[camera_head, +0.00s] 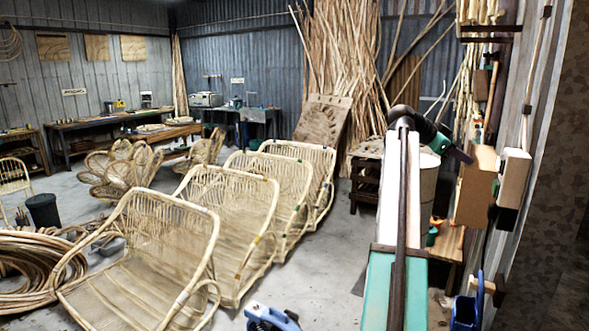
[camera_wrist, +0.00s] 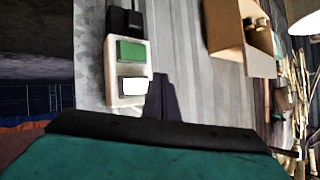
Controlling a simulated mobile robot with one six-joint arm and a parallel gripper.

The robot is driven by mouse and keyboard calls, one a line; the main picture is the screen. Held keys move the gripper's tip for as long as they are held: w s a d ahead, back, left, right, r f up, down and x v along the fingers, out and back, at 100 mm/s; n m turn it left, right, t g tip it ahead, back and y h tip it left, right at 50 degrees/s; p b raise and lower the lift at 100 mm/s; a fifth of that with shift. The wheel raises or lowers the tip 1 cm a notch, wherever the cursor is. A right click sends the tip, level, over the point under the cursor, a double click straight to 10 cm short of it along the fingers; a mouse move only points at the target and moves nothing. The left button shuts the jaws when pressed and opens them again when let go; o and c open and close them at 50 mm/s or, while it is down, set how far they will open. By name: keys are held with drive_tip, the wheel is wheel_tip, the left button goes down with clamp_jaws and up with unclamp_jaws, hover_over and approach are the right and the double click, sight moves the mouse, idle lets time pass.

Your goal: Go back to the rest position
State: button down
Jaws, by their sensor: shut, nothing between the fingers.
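My gripper (camera_head: 466,157) is at the end of my raised arm on the right of the head view, pointing right toward the wall. In the wrist view its dark fingers (camera_wrist: 165,98) are together, with nothing between them. A cream control box (camera_head: 513,177) is on the right wall, seen from its side in the head view. In the wrist view the control box (camera_wrist: 142,102) shows a green button (camera_wrist: 131,51) and a white button (camera_wrist: 133,86). The fingers overlap its edge in that picture; I cannot tell the gap. No rest position is marked.
A tan open box (camera_head: 475,185) is on the wall left of the control box, close below my gripper. A pale drum (camera_head: 428,190) stands behind my arm. Rattan chairs (camera_head: 140,250) fill the left floor, with a rattan coil (camera_head: 35,268). Poles (camera_head: 345,60) lean at the back.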

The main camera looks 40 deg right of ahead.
drive_tip(key=w+a+f+n+t+b, duration=0.1)
drive_tip(key=w+a+f+n, duration=0.35)
drive_tip(key=w+f, duration=0.8)
drive_tip(key=w+a+f+n+t, duration=0.1)
drive_tip(key=w+a+f, duration=0.6)
drive_tip(key=w+f, duration=0.55)
drive_tip(key=w+a+f+n+t+y, duration=0.15)
drive_tip(key=w+a+f, duration=0.25)
drive_tip(key=a+f, duration=0.9)
drive_tip(key=w+a+f+n+y, duration=0.1)
drive_tip(key=w+a+f+n, duration=0.2)
drive_tip(key=a+f, duration=0.95)
drive_tip(key=s+a+f+n+g+y+b, duration=0.1)
drive_tip(key=s+a+f+n, duration=0.4)
drive_tip(key=a+f, duration=0.8)
drive_tip(key=s+a+f+n+y+b, duration=0.15)
drive_tip(key=s+a+f, duration=0.6)
drive_tip(key=f, duration=0.85)
drive_tip(key=s+a+f+n+g+y, duration=0.1)
drive_tip(key=s+a+f+n, duration=0.3)
drive_tip(key=s+a, duration=0.6)
drive_tip(key=s+a+f+n+g+y, duration=0.1)
drive_tip(key=s+a+f+n+y, duration=0.3)
drive_tip(key=s+a, duration=0.7)
drive_tip(key=shift+s+f+n, duration=0.6)
drive_tip(key=shift+s+n, duration=0.5)
drive_tip(key=shift+n, duration=0.15)
